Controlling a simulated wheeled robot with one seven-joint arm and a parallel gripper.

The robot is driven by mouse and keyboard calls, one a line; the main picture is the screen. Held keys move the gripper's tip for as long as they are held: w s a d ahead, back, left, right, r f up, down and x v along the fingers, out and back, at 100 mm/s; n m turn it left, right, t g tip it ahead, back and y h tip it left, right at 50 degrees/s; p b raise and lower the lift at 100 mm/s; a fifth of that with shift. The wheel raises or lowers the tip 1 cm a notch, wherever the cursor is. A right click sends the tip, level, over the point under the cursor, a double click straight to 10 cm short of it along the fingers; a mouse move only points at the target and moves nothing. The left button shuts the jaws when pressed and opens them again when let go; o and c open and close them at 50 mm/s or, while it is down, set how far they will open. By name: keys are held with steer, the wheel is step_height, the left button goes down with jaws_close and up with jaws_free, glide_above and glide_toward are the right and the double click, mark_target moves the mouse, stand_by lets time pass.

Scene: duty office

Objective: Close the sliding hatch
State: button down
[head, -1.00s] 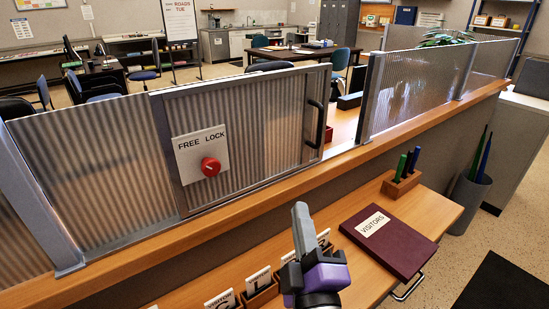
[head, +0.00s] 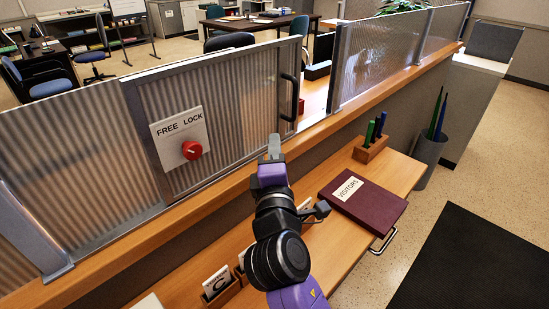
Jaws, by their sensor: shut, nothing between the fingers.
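The sliding hatch (head: 228,108) is a ribbed translucent panel in a grey metal frame, standing on the wooden counter ledge. A gap shows between its right edge and the fixed panel's post (head: 340,68). A black vertical handle (head: 288,97) is on its right side. A white plate marked FREE and LOCK (head: 180,133) carries a red knob (head: 192,150). My gripper (head: 273,140) is shut and empty, just below and left of the handle, in front of the ledge. It appears apart from the handle; the exact distance is unclear.
On the lower desk lie a maroon visitors book (head: 363,203) and a wooden pen block (head: 370,149). Card holders (head: 222,290) stand beside my arm, partly hidden by it. A grey bin (head: 428,158) stands right of the desk. The floor to the right is open, with a dark mat (head: 480,265).

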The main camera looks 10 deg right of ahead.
steer(key=w+d, duration=0.1)
steer(key=w+d+r+p, duration=0.1)
steer(key=w+d, duration=0.1)
steer(key=shift+w, duration=0.15)
steer(key=shift+w+d, duration=0.15)
steer(key=shift+d, duration=0.05)
